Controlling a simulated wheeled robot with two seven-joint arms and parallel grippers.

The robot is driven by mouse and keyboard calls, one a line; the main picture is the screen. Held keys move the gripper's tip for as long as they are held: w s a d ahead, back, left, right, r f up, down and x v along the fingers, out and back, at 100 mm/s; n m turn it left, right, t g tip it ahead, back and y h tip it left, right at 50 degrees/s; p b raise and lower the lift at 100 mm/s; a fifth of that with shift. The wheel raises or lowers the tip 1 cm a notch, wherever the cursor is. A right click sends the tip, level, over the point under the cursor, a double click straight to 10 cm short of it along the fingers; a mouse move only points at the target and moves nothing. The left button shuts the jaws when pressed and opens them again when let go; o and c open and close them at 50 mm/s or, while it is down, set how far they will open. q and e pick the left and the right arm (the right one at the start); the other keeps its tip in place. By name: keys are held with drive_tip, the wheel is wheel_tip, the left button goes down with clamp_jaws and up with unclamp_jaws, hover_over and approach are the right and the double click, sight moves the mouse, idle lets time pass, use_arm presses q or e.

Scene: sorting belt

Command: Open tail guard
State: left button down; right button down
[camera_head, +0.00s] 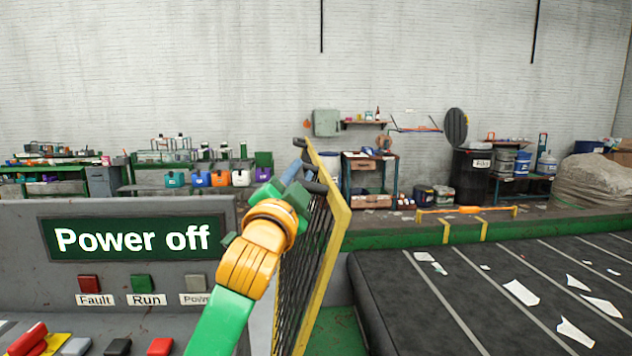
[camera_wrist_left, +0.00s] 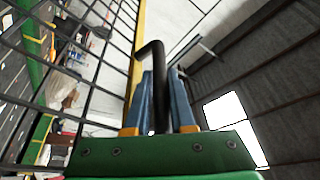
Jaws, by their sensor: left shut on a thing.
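The tail guard (camera_head: 334,262) is a dark mesh panel in a yellow frame. It stands upright in the middle of the head view, seen nearly edge-on. Its mesh also shows in the left wrist view (camera_wrist_left: 75,50). My left gripper (camera_head: 303,184) is at the upper part of the guard. In the left wrist view, its two blue fingers (camera_wrist_left: 160,105) are shut on a black bent handle (camera_wrist_left: 152,52) beside the yellow frame bar. In the head view my arm and gripper hide part of the handle and guard. My right gripper is not in view.
A grey console (camera_head: 60,268) with a green "Power off" display (camera_head: 132,238) and Fault, Run and power buttons is at the left. A dark belt (camera_head: 480,290) with scattered white scraps lies at the right. Cluttered benches line the back wall.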

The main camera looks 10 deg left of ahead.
use_arm(q)
drive_tip(key=shift+a, duration=0.15)
drive_tip(key=c, duration=0.8)
unclamp_jaws()
drive_tip(key=shift+o, duration=0.2)
drive_tip(key=b+v, duration=0.4)
drive_tip(key=v, duration=0.3)
